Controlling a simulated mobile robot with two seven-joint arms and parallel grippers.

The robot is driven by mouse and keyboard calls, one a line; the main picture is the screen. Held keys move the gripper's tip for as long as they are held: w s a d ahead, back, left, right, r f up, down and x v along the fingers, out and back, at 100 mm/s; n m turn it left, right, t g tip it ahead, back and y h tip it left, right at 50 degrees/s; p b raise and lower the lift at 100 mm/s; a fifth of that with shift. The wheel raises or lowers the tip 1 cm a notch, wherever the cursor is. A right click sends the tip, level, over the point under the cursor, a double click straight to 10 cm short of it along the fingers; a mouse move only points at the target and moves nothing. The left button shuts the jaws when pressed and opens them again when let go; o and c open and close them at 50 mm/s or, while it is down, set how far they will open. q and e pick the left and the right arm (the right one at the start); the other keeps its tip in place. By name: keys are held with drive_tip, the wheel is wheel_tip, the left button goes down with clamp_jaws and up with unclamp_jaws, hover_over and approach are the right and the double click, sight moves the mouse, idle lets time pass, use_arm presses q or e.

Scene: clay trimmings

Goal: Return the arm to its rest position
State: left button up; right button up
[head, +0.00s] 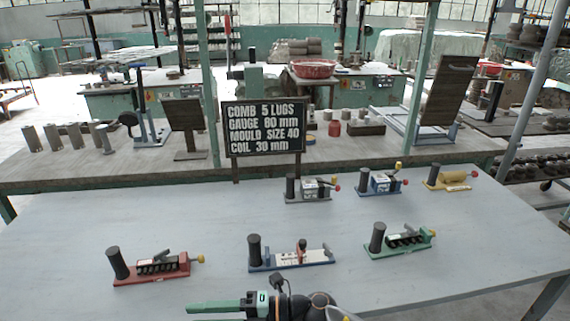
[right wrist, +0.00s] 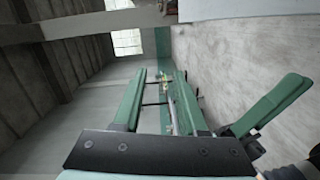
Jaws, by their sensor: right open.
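My right gripper (head: 192,312) shows at the bottom edge of the head view, its green fingers pointing left and partly cut off. In the right wrist view its two green fingers (right wrist: 160,80) stand apart with nothing held between them. A green, two-part piece (right wrist: 268,108) shows at the right of that view; I cannot tell what it belongs to. In the head view, my right gripper is at the near side of the grey table (head: 70,225), nearer than the blue device (head: 290,260).
A red device (head: 150,270) and a green device (head: 400,243) stand on the table. A grey device (head: 310,190), a second blue device (head: 380,185) and a yellow device (head: 450,180) stand farther back. A black sign (head: 264,127) stands behind. The table's left part is bare.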

drive_tip(key=w+d+f+m+t+h, duration=0.1)
drive_tip(key=d+f+m+t+h, duration=0.3)
drive_tip(key=d+m+t, duration=0.6)
drive_tip(key=w+d+f+m+t+h, duration=0.1)
drive_tip(key=d+f+m+t+h, duration=0.4)
drive_tip(key=m, duration=0.8)
use_arm(q)
drive_tip(key=s+a+f+n+g+h, duration=0.1)
drive_tip(key=s+n, duration=0.4)
drive_tip(key=n, duration=0.5)
drive_tip(key=s+a+f+n+g, duration=0.1)
drive_tip(key=s+f+n, duration=0.4)
drive_tip(key=n, duration=0.6)
drive_tip(key=shift+s+a+f+g+h+p, duration=0.3)
drive_tip(key=shift+s+f+g+h, duration=0.15)
drive_tip(key=shift+g, duration=0.45)
use_arm(e)
drive_tip(key=s+d+f+m+g+h, duration=0.5)
drive_tip(key=s+d+f+m, duration=0.4)
drive_tip(key=s+d+f, duration=0.4)
drive_tip(key=s+d+h, duration=0.1)
drive_tip(key=s+d, duration=0.2)
drive_tip(key=shift+d+f+m, duration=0.25)
drive_tip(key=shift+f+m, duration=0.05)
drive_tip(key=shift+f, duration=0.1)
use_arm(q)
drive_tip(key=shift+r, duration=0.1)
